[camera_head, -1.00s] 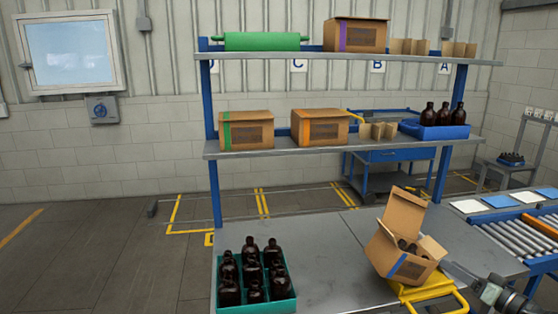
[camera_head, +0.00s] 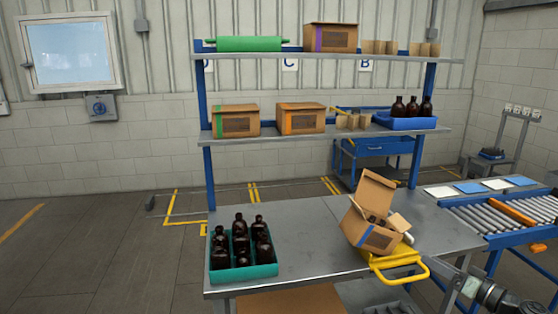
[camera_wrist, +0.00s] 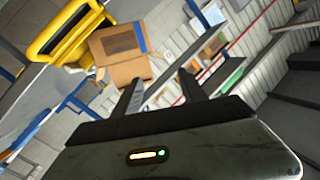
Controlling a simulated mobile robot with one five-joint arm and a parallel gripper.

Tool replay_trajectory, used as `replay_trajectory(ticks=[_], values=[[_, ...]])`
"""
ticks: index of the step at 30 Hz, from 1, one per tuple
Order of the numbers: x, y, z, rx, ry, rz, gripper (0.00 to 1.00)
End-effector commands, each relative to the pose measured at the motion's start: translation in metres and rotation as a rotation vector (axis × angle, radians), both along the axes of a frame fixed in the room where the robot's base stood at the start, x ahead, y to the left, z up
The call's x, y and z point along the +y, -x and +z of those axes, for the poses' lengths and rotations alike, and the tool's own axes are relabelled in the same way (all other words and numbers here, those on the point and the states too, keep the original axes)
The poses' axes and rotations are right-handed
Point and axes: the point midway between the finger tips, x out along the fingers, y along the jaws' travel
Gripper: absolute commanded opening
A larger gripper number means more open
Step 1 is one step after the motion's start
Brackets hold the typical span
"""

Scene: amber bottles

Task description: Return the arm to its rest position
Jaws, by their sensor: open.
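My gripper (camera_wrist: 160,92) shows in the wrist view with its two dark fingers apart and nothing between them. In the head view, part of my arm shows at the lower right, in front of the bench; the fingertips are not visible there. An open cardboard box with a blue stripe (camera_head: 371,237) sits tilted on a yellow stand (camera_head: 399,259) at the right of the grey bench (camera_head: 310,232). Dark bottles show inside it. The box also shows in the wrist view (camera_wrist: 122,66), beyond the fingers and apart from them.
A teal crate (camera_head: 243,273) of amber bottles stands at the bench's left end. Shelves behind hold cardboard boxes (camera_head: 300,119), a green roll (camera_head: 248,44) and a blue tray (camera_head: 404,123) with bottles. A roller conveyor (camera_head: 500,214) is at the right. The bench middle is clear.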

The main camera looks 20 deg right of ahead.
Motion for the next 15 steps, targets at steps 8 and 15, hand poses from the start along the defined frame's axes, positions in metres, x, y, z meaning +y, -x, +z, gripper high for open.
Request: replay_trajectory(ticks=[8, 15], values=[[0.062, -0.052, 0.004, 0.000, -0.001, 0.133, 0.50], [0.160, -0.112, 0.001, 0.033, 0.020, 0.321, 0.50]])
